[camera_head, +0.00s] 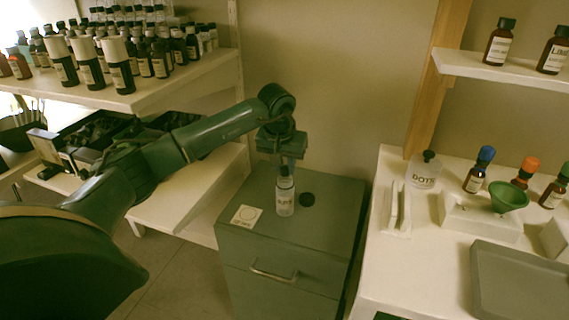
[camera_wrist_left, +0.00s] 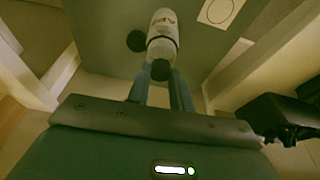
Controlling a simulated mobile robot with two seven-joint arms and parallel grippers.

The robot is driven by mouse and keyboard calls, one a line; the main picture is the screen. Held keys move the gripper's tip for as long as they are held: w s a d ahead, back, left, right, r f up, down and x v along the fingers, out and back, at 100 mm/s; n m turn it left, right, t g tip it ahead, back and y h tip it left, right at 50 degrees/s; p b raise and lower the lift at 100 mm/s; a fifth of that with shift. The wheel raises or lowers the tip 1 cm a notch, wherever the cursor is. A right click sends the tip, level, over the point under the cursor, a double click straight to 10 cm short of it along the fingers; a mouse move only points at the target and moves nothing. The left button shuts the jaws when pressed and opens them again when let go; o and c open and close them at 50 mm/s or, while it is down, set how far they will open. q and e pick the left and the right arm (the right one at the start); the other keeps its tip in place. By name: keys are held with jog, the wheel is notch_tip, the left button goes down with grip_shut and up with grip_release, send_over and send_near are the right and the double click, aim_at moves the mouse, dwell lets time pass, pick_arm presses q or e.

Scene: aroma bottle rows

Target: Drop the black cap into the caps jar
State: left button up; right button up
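My left gripper (camera_head: 284,163) points down above the green cabinet, its two fingers close on either side of a small black cap (camera_head: 284,170). In the left wrist view the black cap (camera_wrist_left: 160,70) fills the gap between the fingertips. Directly below it a small clear jar with a white label (camera_head: 285,203) stands upright on the cabinet; it also shows in the left wrist view (camera_wrist_left: 163,24). The label is too small to read surely. I cannot tell whether the cap touches the jar's dark top. My right gripper is in neither view.
A flat black disc (camera_head: 307,199) lies beside the jar, and a white card with a circle (camera_head: 247,216) lies to its left. The right table holds a clear flask (camera_head: 424,172), several bottles, a green funnel (camera_head: 508,197) and a grey tray (camera_head: 520,285).

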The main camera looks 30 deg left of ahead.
pick_arm(q)
jog(key=o, duration=0.5)
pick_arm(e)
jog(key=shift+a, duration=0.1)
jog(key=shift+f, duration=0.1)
pick_arm(q)
jog(key=p+v, duration=0.1)
jog(key=v, duration=1.2)
jog(key=shift+s, duration=0.15)
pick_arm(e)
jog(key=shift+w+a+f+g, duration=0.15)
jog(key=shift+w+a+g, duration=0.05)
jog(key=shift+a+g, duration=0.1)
